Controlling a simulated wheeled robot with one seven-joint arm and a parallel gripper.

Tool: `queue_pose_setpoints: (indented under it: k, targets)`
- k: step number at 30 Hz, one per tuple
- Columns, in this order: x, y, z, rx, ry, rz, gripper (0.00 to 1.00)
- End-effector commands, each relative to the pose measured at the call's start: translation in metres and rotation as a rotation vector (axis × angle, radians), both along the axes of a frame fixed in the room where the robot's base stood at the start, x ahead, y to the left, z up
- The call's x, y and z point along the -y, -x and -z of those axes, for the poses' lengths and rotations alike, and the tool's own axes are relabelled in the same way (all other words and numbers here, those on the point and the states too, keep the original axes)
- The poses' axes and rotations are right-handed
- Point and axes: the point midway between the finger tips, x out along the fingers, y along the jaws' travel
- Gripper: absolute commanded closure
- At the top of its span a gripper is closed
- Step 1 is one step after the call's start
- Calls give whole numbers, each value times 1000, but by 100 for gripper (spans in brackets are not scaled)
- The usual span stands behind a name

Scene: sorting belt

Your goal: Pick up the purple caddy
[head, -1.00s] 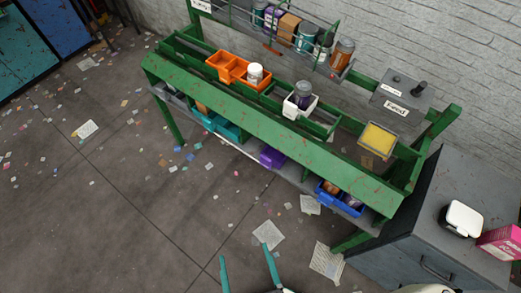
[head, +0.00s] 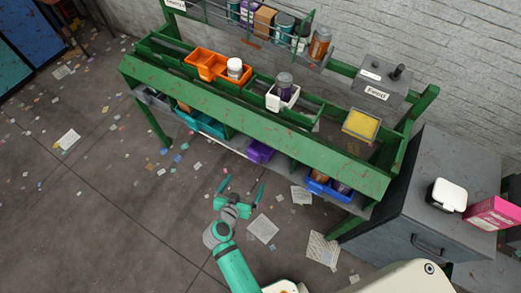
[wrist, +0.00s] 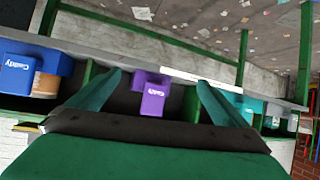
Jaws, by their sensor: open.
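The purple caddy (head: 260,151) stands on the grey lower shelf under the green bench, partly hidden by the bench's front board. In the wrist view the purple caddy (wrist: 153,92) shows between my two fingers, with a "Caddy" label on it. My gripper (head: 241,187) is open and empty. It is in front of the shelf, apart from the caddy, with its fingers pointing towards the bench.
On the same shelf, a blue caddy (head: 330,187) with jars is to the right and a teal caddy (head: 206,124) to the left. The green bench top (head: 240,122) overhangs the shelf. A grey cabinet (head: 425,195) stands at the right. Papers litter the floor.

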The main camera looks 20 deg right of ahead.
Motion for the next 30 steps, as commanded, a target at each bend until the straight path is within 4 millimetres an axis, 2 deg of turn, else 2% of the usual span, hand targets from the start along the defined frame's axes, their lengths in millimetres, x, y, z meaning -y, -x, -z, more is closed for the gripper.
queue_pose_setpoints:
  k: [1,4,11,21,30]
  targets:
    - [3,-16,-8,24,9,46,2]
    - [11,-35,-23,64,25,135,2]
    - [20,-55,-42,123,44,241,2]
    - [53,-80,-27,126,45,252,2]
    - [71,-92,-22,127,44,250,2]
